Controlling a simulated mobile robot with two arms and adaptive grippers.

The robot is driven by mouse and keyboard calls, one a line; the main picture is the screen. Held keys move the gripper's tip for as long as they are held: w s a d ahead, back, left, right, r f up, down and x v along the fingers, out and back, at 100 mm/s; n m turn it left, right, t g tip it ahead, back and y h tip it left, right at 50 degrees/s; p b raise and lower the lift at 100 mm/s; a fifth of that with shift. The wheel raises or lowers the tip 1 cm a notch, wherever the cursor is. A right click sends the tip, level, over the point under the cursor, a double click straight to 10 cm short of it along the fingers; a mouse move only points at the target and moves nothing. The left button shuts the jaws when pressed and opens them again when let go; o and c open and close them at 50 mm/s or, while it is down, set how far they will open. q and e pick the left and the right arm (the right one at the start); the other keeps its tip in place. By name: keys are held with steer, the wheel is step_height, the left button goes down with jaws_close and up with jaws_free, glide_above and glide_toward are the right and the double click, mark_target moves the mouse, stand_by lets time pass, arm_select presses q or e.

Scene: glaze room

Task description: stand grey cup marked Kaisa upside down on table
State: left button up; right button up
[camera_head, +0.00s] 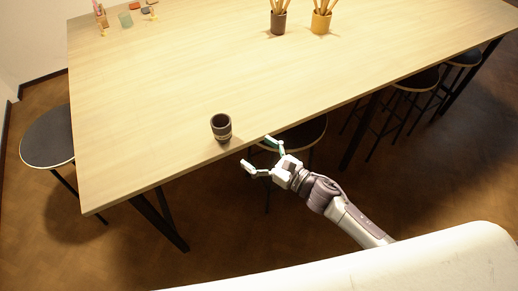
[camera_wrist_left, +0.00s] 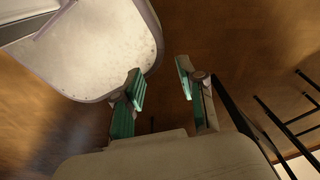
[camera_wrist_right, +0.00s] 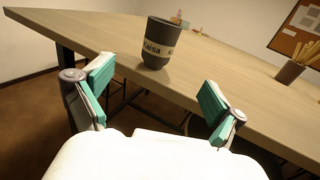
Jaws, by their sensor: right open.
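The grey cup marked Kaisa (camera_head: 221,127) stands near the front edge of the wooden table (camera_head: 270,90). In the right wrist view the cup (camera_wrist_right: 159,42) shows a pale band with the name, and its body narrows toward the base. In the head view its dark opening faces up. My right gripper (camera_head: 258,155) is open and empty, just off the table's front edge, to the lower right of the cup. In the right wrist view the cup lies beyond the open fingers (camera_wrist_right: 155,97), apart from them. My left gripper (camera_wrist_left: 160,83) is open and empty, with floor beyond it.
A dark pot (camera_head: 278,22) and a yellow pot (camera_head: 321,22) holding sticks stand at the table's back. Small items (camera_head: 124,19) lie at the back left. Stools (camera_head: 48,137) stand around the table. The tabletop around the cup is clear.

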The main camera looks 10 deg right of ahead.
mark_target(229, 135)
steer(key=x, duration=0.4)
steer(key=shift+w+a, duration=0.2)
steer(key=shift+a, duration=0.15)
steer(key=b+x, duration=0.2)
steer(key=x, duration=0.3)
steer(key=shift+w+a+f, duration=0.15)
steer(key=shift+w+a, duration=0.15)
arm_select(q)
steer(key=shift+a+f, duration=0.35)
steer(key=shift+f, duration=0.3)
steer(key=shift+a+f, duration=0.3)
steer(key=shift+f, duration=0.35)
arm_select(e)
steer(key=shift+x, duration=1)
steer(key=c, duration=1.4)
steer(key=shift+r+p, duration=0.8)
steer(key=shift+r, duration=0.6)
arm_select(q)
step_height(229, 135, up, 2)
steer(key=shift+a+r, duration=0.1)
arm_select(e)
steer(key=v, duration=1.4)
steer(key=shift+d, duration=0.1)
